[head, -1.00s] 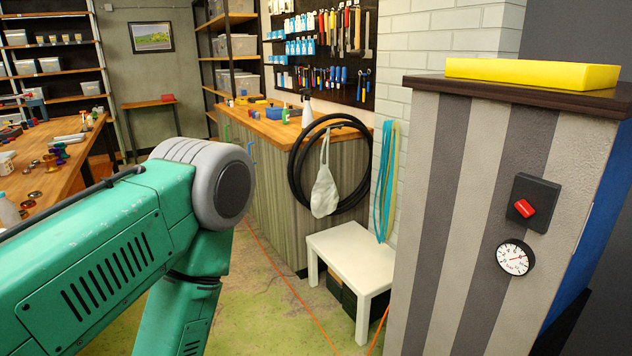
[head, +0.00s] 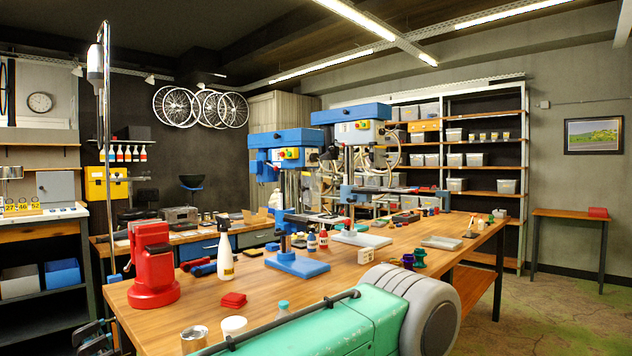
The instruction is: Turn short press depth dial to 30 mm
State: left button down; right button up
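Two blue-and-white presses stand on the wooden workbench (head: 400,262). The left press (head: 280,140) has a lower top than the right press (head: 351,116) and looks like the short one. Each has a blue upper cover and coloured buttons on its head. The left press stands on a blue base (head: 297,265) nearer to me. I cannot make out a depth dial or its reading on either press at this distance. Neither of my grippers is in view; only a green and grey link of my arm shows at the bottom.
A red jack-like tool (head: 153,268), a white spray bottle (head: 227,248), a red block (head: 233,300), a can (head: 194,338) and small bottles stand on the workbench. Shelves (head: 487,112) line the back wall. Open floor (head: 545,310) lies to the right.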

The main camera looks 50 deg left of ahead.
aim_at(314, 157)
jog(key=i+u, duration=0.2)
jog(key=u, duration=1.55)
jog(key=i+l+u, duration=0.1)
jog(key=l, duration=0.25)
jog(key=i+l+u, duration=0.1)
jog(key=i+l, duration=0.2)
jog(key=l, duration=0.1)
